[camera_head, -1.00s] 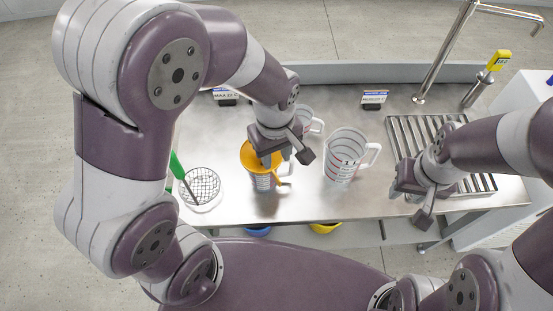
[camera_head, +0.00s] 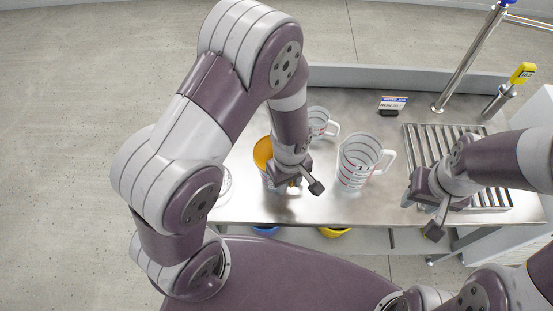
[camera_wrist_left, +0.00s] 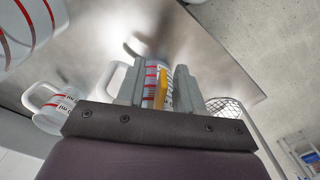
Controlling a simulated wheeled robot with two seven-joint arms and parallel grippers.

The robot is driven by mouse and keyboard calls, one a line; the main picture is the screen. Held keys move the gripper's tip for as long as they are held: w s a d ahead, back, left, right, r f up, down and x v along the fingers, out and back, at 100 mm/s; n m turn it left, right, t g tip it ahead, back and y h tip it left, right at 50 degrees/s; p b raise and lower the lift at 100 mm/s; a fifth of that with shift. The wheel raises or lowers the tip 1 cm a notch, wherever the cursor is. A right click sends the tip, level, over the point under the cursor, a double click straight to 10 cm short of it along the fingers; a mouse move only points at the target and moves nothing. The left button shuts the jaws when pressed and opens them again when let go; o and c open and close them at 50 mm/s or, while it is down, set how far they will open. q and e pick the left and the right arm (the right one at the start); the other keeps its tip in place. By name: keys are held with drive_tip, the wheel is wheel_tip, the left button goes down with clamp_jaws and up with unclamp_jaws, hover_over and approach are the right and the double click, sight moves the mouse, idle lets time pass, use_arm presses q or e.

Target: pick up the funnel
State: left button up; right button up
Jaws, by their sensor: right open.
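The orange funnel (camera_head: 263,153) sits in the mouth of a clear measuring jug (camera_head: 268,182) on the steel bench. My left arm hides much of both in the head view. My left gripper (camera_head: 290,187) is low beside the front right of that jug. In the left wrist view, an orange strip of the funnel (camera_wrist_left: 163,90) shows between the two fingers of my left gripper (camera_wrist_left: 158,75). The red-marked jug stands behind it. I cannot tell whether the fingers touch the strip. My right gripper (camera_head: 428,210) is open and empty near the drain grate.
A large measuring jug (camera_head: 358,165) stands right of my left gripper, with a smaller jug (camera_head: 318,122) behind. A wire basket (camera_wrist_left: 228,108) is near the left. The drain grate (camera_head: 470,150) and tap post (camera_head: 470,60) are at right.

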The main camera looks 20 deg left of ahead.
use_arm(q)
clamp_jaws()
drive_tip(key=shift+r, duration=0.1)
